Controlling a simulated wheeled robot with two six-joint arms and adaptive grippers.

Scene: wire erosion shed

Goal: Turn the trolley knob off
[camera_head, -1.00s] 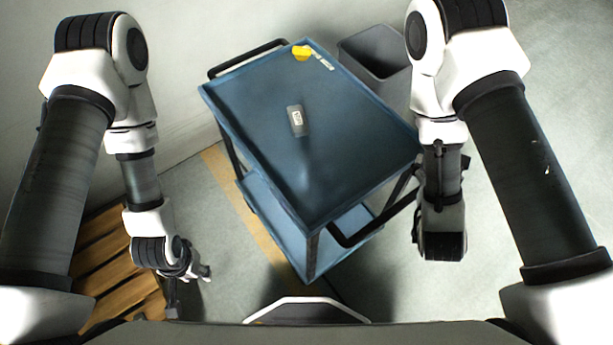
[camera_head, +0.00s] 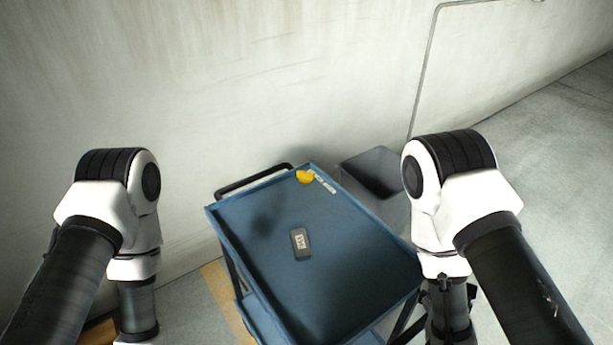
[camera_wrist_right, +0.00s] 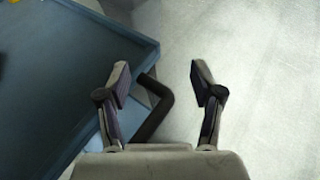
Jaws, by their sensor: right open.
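A blue trolley (camera_head: 345,270) stands in the lower middle of the head view, with its tray top turned at an angle. A yellow knob (camera_head: 304,177) sits at the tray's far corner, beside a small pale label strip (camera_head: 325,184). My right gripper (camera_wrist_right: 161,78) is open and empty in the right wrist view. It is beyond the trolley's edge, with the black handle (camera_wrist_right: 156,108) showing below and between its fingers. My left gripper is outside the head view; only its arm shows at the left.
A small dark device with a pale label (camera_head: 300,244) lies on the tray. A grey bin (camera_head: 375,172) stands behind the trolley's right side, near the wall. A second black handle (camera_head: 250,180) is at the far left end. Open floor (camera_head: 560,130) lies to the right.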

